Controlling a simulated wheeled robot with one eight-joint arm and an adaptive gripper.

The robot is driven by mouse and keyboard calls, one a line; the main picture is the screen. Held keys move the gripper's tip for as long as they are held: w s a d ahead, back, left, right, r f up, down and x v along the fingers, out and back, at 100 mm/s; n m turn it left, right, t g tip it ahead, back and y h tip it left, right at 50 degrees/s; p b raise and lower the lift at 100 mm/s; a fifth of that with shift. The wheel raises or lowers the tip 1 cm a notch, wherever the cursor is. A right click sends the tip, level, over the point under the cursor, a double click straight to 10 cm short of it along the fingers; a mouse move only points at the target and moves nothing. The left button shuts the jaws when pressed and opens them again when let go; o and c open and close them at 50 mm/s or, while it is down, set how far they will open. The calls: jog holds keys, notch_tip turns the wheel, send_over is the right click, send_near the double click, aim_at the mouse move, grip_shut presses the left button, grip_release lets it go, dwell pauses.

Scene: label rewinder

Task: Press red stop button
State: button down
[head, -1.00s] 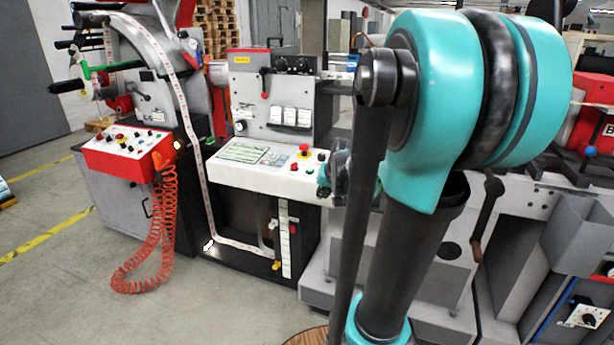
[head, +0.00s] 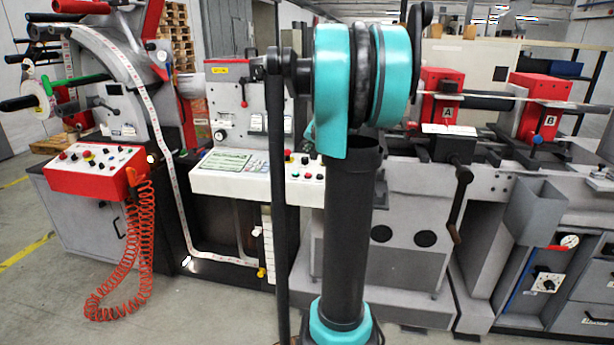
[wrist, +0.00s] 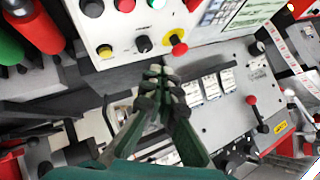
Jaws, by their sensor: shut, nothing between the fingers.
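The red stop button (wrist: 177,48), a round red cap on a yellow collar, shows at the upper middle of the wrist view, on the pale control console (wrist: 148,22). My gripper (wrist: 161,82) is shut and empty. Its fingertips appear just below and left of the button in that view, with a visible gap in the picture; the depth between them is hard to tell. In the head view the console (head: 228,184) stands left of my arm. My arm covers part of its button area and hides my gripper there.
A red-handled lever (wrist: 252,100) sticks out of the machine's upright panel. A separate red control box (head: 95,178) with a coiled orange cable stands farther left.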

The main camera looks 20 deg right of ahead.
aim_at(309, 176)
jog(key=shift+w+d+f, duration=0.1)
jog(key=shift+w+f, duration=0.1)
jog(key=shift+f, duration=1.25)
jog(key=shift+w+d+f, duration=0.15)
jog(key=shift+f, duration=1.3)
jog(key=shift+w+d+f, duration=0.1)
jog(key=shift+w+f, duration=0.1)
jog(key=shift+f, duration=1.25)
jog(key=shift+f, duration=0.4)
jog(key=shift+w+d+f, duration=0.1)
jog(key=shift+f, duration=0.4)
jog(key=shift+r, duration=0.9)
jog(key=shift+r, duration=0.1)
jog(key=shift+s+a+r, duration=0.1)
jog(key=shift+s+r, duration=0.05)
jog(key=shift+r, duration=0.65)
jog(key=shift+s+a+r, duration=0.1)
jog(key=shift+r, duration=0.7)
jog(key=shift+s+a+r, duration=0.1)
jog(key=shift+s+r, duration=0.05)
jog(key=shift+r, duration=0.65)
